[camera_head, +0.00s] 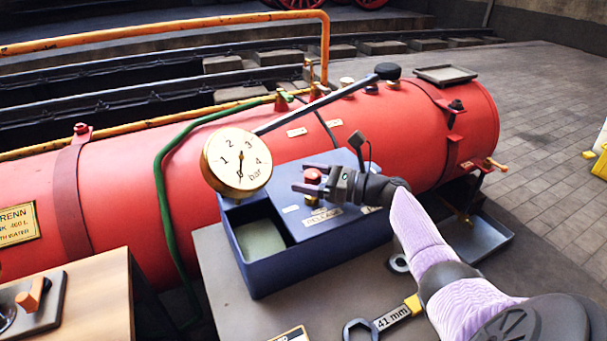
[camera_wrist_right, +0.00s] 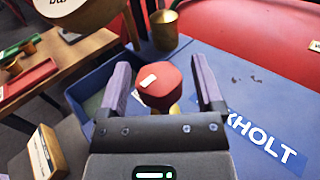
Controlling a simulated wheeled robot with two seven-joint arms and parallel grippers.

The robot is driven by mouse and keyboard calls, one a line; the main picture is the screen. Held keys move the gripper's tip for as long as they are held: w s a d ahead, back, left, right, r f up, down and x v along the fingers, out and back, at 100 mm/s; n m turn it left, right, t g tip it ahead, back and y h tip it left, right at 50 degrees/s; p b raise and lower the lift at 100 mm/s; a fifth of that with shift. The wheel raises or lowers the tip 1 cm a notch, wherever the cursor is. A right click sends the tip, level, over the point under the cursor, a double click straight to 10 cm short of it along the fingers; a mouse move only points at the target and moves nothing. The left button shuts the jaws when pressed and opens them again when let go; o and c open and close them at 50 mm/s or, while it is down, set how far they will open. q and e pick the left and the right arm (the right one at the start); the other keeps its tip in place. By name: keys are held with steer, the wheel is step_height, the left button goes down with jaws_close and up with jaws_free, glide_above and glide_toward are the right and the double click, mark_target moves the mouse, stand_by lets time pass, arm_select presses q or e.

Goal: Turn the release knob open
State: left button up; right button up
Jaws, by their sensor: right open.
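The release knob is the red, rounded knob (camera_head: 312,175) on top of the blue box (camera_head: 300,262), near the RELEASE label. In the right wrist view the red knob (camera_wrist_right: 160,86) has a small pale mark on top and a brass stem below. My right gripper (camera_head: 300,178) is open at the knob. In the right wrist view its two fingers (camera_wrist_right: 161,75) stand on either side of the knob, with a visible gap on each side. My left gripper is not in view.
A 41 mm spanner (camera_head: 393,317) lies on the grey bench in front.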

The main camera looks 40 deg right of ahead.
steer(key=p+v, duration=0.2)
steer(key=v, duration=0.6)
steer(key=shift+r, duration=0.1)
steer(key=shift+s+d, duration=0.2)
steer(key=shift+s, duration=0.15)
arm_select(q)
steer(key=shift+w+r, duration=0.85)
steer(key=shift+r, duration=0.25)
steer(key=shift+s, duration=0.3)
